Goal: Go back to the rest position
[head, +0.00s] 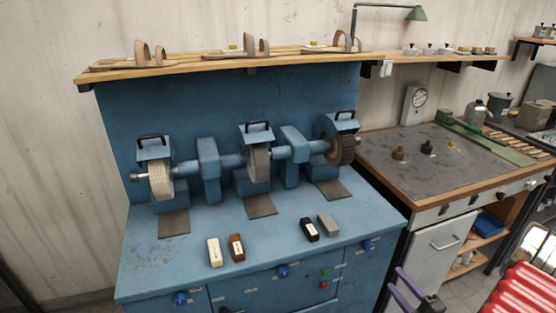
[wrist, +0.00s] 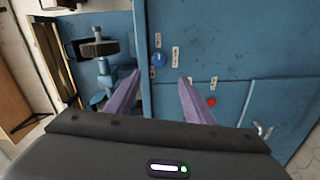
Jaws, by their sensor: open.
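My gripper (wrist: 160,78) shows in the wrist view with its two purple fingers apart and nothing between them. Beyond the fingers is the blue front of the grinding machine (wrist: 235,45), with a blue knob (wrist: 158,60) and a red button (wrist: 211,101). In the head view, part of my gripper (head: 404,280) shows at the lower right, in front of the machine's right front corner. The blue machine (head: 140,268) carries several wheels along one shaft.
Bars lie on the machine's top: white (head: 215,252), brown (head: 237,247), black (head: 309,229) and grey (head: 328,225). Sandals stand on the wall shelf (head: 180,70). A workbench (head: 385,165) adjoins at right. A red ribbed object (head: 520,295) is at the lower right.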

